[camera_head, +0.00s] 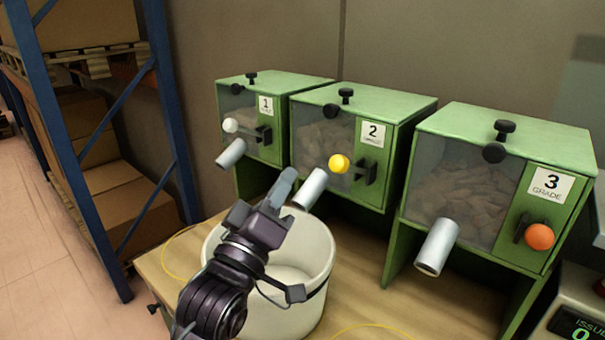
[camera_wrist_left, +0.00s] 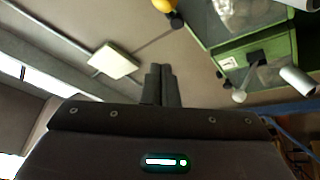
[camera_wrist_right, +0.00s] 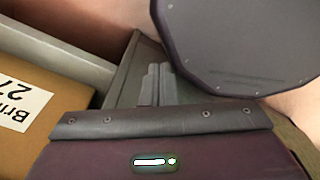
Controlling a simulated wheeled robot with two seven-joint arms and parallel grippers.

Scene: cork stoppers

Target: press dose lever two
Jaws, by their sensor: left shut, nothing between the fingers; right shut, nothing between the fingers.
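Dispenser two is a green box with a clear front and a "2" label (camera_head: 373,134). Its dose lever (camera_head: 339,163) has a yellow ball knob and sticks out at the right of its front, above the silver spout (camera_head: 311,188). The yellow knob also shows at the top edge of the left wrist view (camera_wrist_left: 164,5). My left gripper (camera_head: 284,186) is shut and empty, left of and below the yellow knob and apart from it, over the white bucket. Its closed fingers show in the left wrist view (camera_wrist_left: 162,84). My right gripper (camera_wrist_right: 158,84) is shut and empty, outside the head view.
Dispenser one, with a white knob (camera_head: 230,125), stands left; dispenser three, with an orange knob (camera_head: 539,236), stands right. The white bucket (camera_head: 318,243) stands on the wooden table (camera_head: 400,290) below. A scale display (camera_head: 577,325) is at lower right. A blue rack (camera_head: 170,100) stands left.

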